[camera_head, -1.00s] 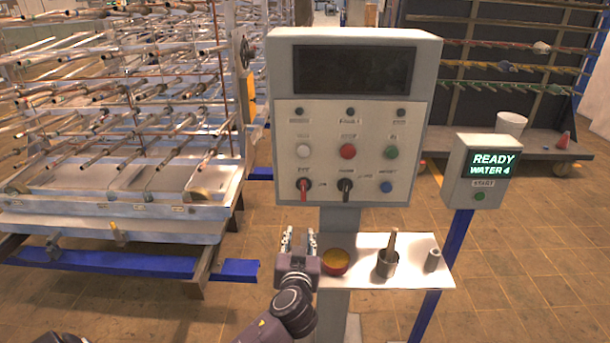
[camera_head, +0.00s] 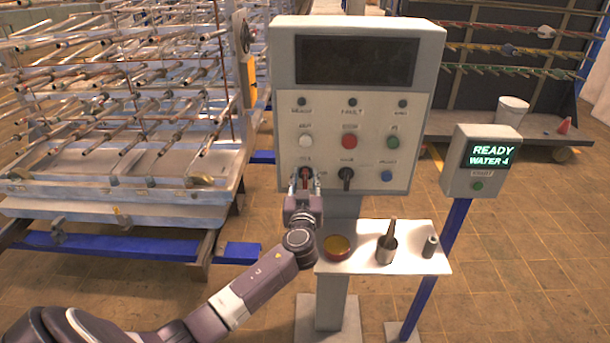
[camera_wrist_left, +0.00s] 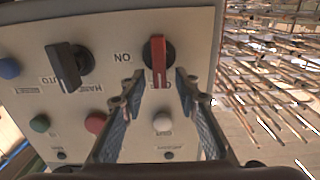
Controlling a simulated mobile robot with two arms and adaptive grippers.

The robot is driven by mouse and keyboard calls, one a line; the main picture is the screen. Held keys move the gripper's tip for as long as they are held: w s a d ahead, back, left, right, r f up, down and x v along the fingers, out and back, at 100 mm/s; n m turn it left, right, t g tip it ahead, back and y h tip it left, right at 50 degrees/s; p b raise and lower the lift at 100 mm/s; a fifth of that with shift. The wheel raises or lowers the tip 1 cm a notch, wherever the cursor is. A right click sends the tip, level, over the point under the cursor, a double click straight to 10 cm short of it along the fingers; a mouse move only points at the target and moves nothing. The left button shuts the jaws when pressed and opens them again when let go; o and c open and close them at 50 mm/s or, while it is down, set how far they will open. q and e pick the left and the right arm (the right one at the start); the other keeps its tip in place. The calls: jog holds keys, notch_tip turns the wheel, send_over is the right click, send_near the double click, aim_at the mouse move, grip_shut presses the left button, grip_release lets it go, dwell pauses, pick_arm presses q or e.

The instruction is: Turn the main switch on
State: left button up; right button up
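The main switch is a red rotary handle (camera_head: 305,176) at the lower left of the grey control panel (camera_head: 424,100). In the left wrist view the red handle (camera_wrist_left: 158,62) sits on a black round base, with "ON" printed beside it. My left gripper (camera_head: 304,184) is in front of the handle. In the left wrist view its two fingers (camera_wrist_left: 158,92) are apart, one on each side of the handle, with gaps visible. Whether either finger touches it cannot be told. The panel's dark display (camera_head: 354,62) shows nothing. My right gripper is not in view.
A black rotary switch (camera_head: 346,176) is just right of the red one, with push buttons above. A green-lit display box (camera_head: 484,162) stands at right.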

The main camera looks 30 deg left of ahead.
pick_arm(q)
jog(key=c, duration=0.6)
grip_shut()
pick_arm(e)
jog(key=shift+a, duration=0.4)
pick_arm(q)
jog(key=shift+f, duration=0.1)
